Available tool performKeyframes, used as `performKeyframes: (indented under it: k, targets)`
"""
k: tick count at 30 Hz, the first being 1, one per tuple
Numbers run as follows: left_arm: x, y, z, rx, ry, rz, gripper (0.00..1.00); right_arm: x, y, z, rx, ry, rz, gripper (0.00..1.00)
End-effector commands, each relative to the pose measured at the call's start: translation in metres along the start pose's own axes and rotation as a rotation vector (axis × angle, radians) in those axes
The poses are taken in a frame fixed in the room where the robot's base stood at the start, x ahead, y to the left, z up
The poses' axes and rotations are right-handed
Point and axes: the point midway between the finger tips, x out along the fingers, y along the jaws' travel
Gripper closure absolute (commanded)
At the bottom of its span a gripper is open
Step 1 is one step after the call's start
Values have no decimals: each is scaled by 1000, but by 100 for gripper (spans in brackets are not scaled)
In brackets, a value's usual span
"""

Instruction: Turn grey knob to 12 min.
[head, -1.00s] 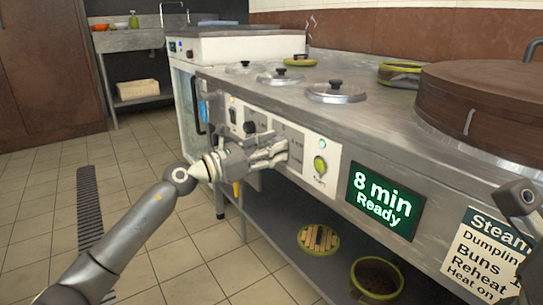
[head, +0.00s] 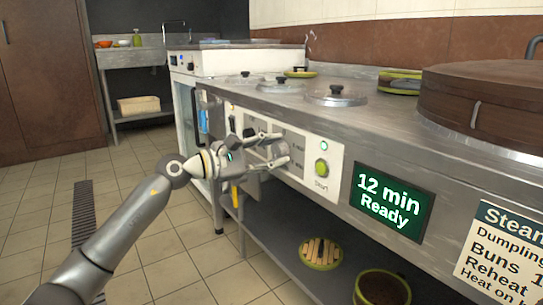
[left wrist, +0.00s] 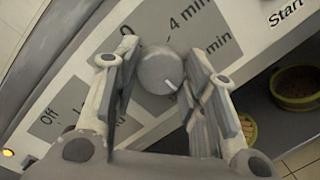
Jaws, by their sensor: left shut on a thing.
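The grey knob (left wrist: 158,70) is round, with a short white mark pointing to the lower right in the left wrist view. It sits on a panel with printed labels, among them "Off" and "4 min"; other labels are partly covered. My left gripper (head: 279,150) is at the cooker's front panel, shut on the knob, one finger on each side. A dark display (head: 392,202) beside the panel reads "12 min Ready". My right gripper is not in view.
A green Start button (head: 321,168) is just right of my left gripper. Lidded pots (head: 335,96) and a large brown lid (head: 480,100) are on the counter. A lower shelf holds a green-rimmed pot (head: 358,300) and a slatted round piece (head: 320,253). Open tiled floor lies left.

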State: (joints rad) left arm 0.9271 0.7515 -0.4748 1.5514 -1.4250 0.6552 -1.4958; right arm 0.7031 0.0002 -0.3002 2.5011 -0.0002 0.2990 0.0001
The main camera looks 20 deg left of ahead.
Motion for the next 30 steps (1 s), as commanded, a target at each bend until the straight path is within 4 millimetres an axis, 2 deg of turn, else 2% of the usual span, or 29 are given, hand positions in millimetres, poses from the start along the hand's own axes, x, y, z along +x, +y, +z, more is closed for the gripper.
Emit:
performKeyframes:
  k: [9,21,22,27,30]
  targets:
    - [0,-2,-2,76,9,-13,85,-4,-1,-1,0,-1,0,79]
    - [0,-2,-2,82,9,-13,85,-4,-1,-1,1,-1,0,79]
    - [0,-2,-2,82,9,-13,60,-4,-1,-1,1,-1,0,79]
    - [0,-1,-1,81,8,-11,39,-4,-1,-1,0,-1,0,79]
    - [0,-1,-1,81,7,-10,39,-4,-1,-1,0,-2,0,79]
